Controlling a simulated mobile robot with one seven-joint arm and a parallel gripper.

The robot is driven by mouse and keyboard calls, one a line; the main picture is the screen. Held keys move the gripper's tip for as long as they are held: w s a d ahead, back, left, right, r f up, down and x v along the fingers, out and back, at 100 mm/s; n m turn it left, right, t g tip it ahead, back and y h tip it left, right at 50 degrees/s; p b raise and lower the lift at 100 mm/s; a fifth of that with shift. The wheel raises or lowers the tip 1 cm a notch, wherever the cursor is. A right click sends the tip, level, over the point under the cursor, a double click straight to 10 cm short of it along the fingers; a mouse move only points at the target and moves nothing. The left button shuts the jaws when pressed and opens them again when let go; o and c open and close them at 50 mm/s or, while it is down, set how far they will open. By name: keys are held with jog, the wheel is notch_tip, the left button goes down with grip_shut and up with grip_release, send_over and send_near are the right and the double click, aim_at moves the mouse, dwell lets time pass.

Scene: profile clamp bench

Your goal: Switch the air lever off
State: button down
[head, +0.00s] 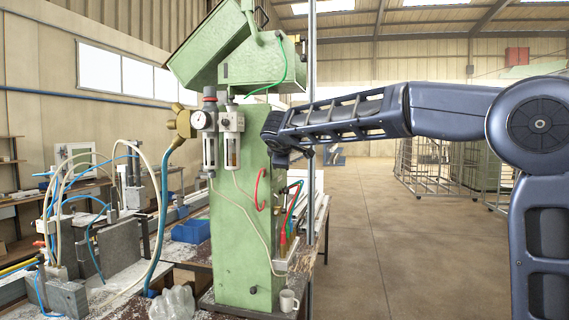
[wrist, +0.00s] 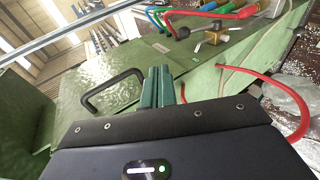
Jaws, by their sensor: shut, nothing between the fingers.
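A small brass valve body (wrist: 212,36) shows near the top of the wrist view, beside red, blue and green hoses. I cannot clearly make out which part is the air lever. In the head view my fingertips are hidden.
A black handle (wrist: 112,92) stands on the green panel left of my fingertips. A red hose (wrist: 258,82) loops at the right. The floor at right is open.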

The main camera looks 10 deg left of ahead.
jog(key=shift+w+d+f+n+g+y, duration=0.15)
jog(key=shift+w+d+n+g+y, duration=0.2)
jog(key=shift+d+g+y, duration=0.5)
jog(key=shift+w+d+f+n+g+y, duration=0.2)
jog(key=shift+d+n+g+y, duration=0.4)
jog(key=shift+y, duration=0.55)
jog(key=shift+w+d+f+n+g+y, duration=0.15)
jog(key=shift+w+d+g+y, duration=0.15)
jog(key=shift+d+g+y, duration=0.45)
jog(key=shift+a+y, duration=0.25)
send_over(285, 200)
jog(key=d, duration=0.1)
jog(key=shift+f, duration=4.3)
jog(key=shift+s, duration=0.45)
jog(key=shift+w, duration=0.15)
